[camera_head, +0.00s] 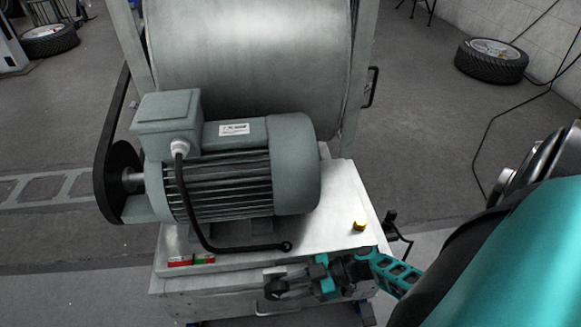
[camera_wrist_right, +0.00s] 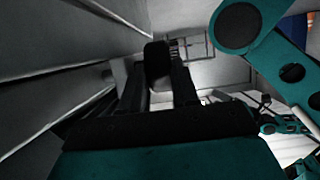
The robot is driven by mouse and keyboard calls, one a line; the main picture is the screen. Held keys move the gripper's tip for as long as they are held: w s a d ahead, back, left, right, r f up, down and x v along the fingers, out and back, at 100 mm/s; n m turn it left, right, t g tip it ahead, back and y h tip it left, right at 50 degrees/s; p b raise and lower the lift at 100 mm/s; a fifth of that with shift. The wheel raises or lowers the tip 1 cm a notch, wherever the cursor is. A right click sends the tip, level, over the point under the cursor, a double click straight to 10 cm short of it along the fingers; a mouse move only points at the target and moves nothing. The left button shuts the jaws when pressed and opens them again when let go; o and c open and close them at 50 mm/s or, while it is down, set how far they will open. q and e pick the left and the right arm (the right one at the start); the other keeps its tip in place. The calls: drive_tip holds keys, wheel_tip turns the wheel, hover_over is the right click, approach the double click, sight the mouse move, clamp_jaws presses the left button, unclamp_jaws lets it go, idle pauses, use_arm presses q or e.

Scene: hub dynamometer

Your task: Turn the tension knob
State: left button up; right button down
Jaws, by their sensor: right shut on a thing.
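The tension knob (camera_head: 274,287) is a small dark knob at the front face of the machine's metal base, low in the head view. My right gripper (camera_head: 285,284) reaches in from the right, and its fingers are closed around the knob. In the right wrist view the dark knob (camera_wrist_right: 157,62) sits between the tips of my right gripper's two fingers (camera_wrist_right: 158,78). The fingers partly hide the knob, and its turn angle cannot be told. My left gripper is in neither view.
A grey-green motor (camera_head: 245,170) with a black cable stands on the base (camera_head: 335,215), before a large metal drum (camera_head: 250,60).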

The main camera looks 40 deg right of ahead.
drive_tip(key=shift+f+t+y, duration=0.2)
drive_tip(key=shift+t+y, duration=0.1)
drive_tip(key=shift+y, duration=0.1)
drive_tip(key=shift+f+t+y, duration=0.35)
drive_tip(key=shift+t+y, duration=0.05)
drive_tip(key=shift+y, duration=0.6)
idle(0.4)
drive_tip(key=c, duration=1.1)
unclamp_jaws()
